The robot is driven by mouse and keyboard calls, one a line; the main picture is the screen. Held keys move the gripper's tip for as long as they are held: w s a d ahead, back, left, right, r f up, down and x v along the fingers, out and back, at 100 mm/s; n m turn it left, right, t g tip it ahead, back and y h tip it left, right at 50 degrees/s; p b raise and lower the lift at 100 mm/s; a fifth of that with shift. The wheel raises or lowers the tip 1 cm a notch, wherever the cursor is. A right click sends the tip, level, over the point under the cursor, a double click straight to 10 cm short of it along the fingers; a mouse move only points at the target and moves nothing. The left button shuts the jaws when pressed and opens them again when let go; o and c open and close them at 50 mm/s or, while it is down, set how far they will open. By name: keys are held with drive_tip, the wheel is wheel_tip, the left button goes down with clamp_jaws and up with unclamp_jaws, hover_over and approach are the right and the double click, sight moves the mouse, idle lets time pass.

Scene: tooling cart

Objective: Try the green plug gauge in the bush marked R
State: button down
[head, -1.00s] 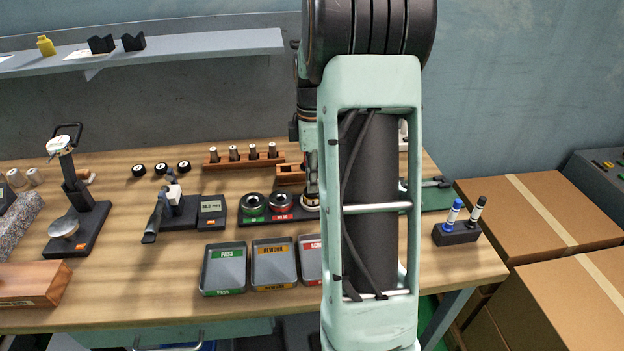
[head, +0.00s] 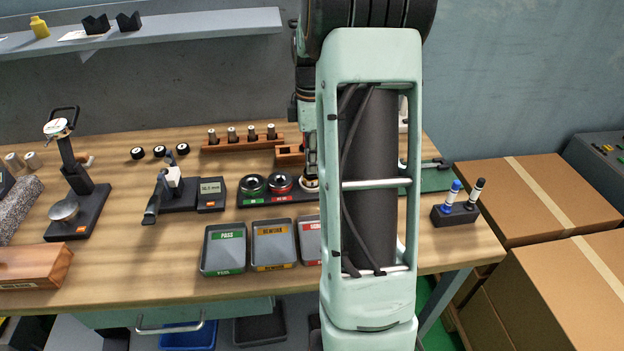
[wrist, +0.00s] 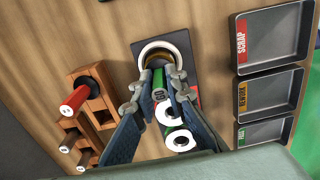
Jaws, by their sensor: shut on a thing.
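In the wrist view my gripper (wrist: 156,92) is shut on the green plug gauge (wrist: 159,77), of which a short green part shows between the fingers. A bush with a pale rim and brass-coloured inside (wrist: 182,47) lies just beyond the fingertips on a dark base. The gauge's far end is hidden, so I cannot tell whether it is in that bush or above it. No letter R is readable. In the head view my arm hides most of the gripper, and the bush's edge (head: 311,184) shows beside it.
Green (head: 252,184) and red (head: 280,183) ring gauges share the dark base. Pass (head: 223,252), rework (head: 274,247) and scrap trays lie in front. A red-handled gauge (wrist: 76,100) stands in a wooden block (wrist: 96,108) beside the gripper. A marker holder (head: 455,214) stands at the right.

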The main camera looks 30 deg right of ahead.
drive_tip(key=shift+r+p, duration=1.2)
drive_tip(key=shift+r, duration=0.3)
drive_tip(key=shift+r+p, duration=2)
drive_tip(key=shift+r, duration=0.5)
